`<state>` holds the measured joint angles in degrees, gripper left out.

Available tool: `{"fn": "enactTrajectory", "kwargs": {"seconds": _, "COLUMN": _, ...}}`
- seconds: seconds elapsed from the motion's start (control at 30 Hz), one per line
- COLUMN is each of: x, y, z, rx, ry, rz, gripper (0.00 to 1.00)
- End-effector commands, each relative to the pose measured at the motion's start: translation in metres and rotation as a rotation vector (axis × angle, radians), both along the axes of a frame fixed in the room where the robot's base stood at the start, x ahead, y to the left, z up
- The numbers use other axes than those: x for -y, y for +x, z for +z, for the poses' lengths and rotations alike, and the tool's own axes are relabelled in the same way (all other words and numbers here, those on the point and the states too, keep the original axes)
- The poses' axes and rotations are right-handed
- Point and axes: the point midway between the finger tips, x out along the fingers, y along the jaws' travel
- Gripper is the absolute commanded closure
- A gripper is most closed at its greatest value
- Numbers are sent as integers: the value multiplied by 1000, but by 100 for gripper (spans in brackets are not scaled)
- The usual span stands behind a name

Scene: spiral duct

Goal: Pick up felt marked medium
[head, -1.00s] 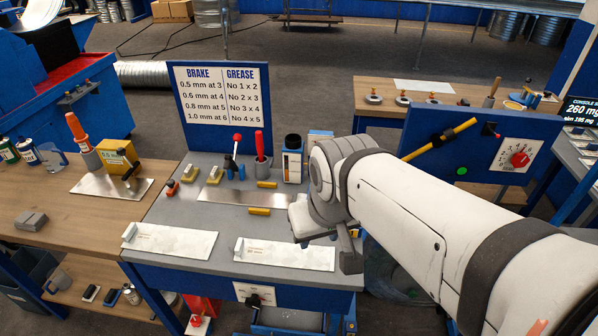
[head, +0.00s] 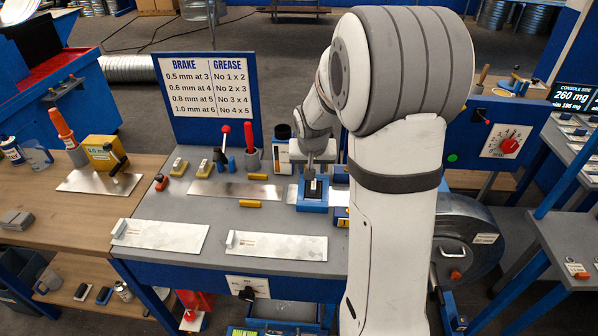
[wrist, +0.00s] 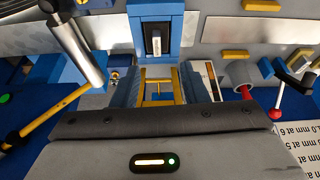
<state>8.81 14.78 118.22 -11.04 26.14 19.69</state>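No label reading "medium" can be made out. A dark block with a small pale tag (head: 315,188) sits in a blue holder (head: 312,208) on the grey bench. In the wrist view the dark block (wrist: 156,38) lies in the blue holder (wrist: 155,9), just beyond my fingertips. My gripper (wrist: 159,75) is open there, its two fingers apart, with yellow bars showing between them. In the head view my gripper is over the holder, and my arm hides part of the bench.
A steel strip (head: 235,190) and two pale plates (head: 160,237) lie on the bench. A brake and grease chart (head: 214,95) rises at the back. The bench front between the plates is clear.

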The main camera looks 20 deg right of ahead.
Motion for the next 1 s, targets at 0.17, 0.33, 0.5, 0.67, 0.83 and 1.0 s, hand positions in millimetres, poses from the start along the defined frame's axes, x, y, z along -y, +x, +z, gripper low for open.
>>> {"fn": "enactTrajectory", "kwargs": {"seconds": 0.17, "x": 18, "y": 32, "z": -41, "rx": 9, "ry": 7, "rz": -42, "gripper": 60}}
{"fn": "enactTrajectory", "kwargs": {"seconds": 0.33, "x": 24, "y": 43, "z": -56, "rx": 15, "ry": 11, "rz": -57, "gripper": 60}}
{"fn": "enactTrajectory", "kwargs": {"seconds": 0.5, "x": 26, "y": 49, "z": -72, "rx": 15, "ry": 10, "rz": -57, "gripper": 60}}
{"fn": "enactTrajectory", "kwargs": {"seconds": 0.67, "x": 28, "y": 52, "z": -84, "rx": 15, "ry": 10, "rz": -55, "gripper": 60}}
{"fn": "enactTrajectory", "kwargs": {"seconds": 0.83, "x": 29, "y": 58, "z": -106, "rx": 15, "ry": 12, "rz": -56, "gripper": 60}}
{"fn": "enactTrajectory", "kwargs": {"seconds": 1.0, "x": 32, "y": 64, "z": -123, "rx": 16, "ry": 10, "rz": -54, "gripper": 60}}
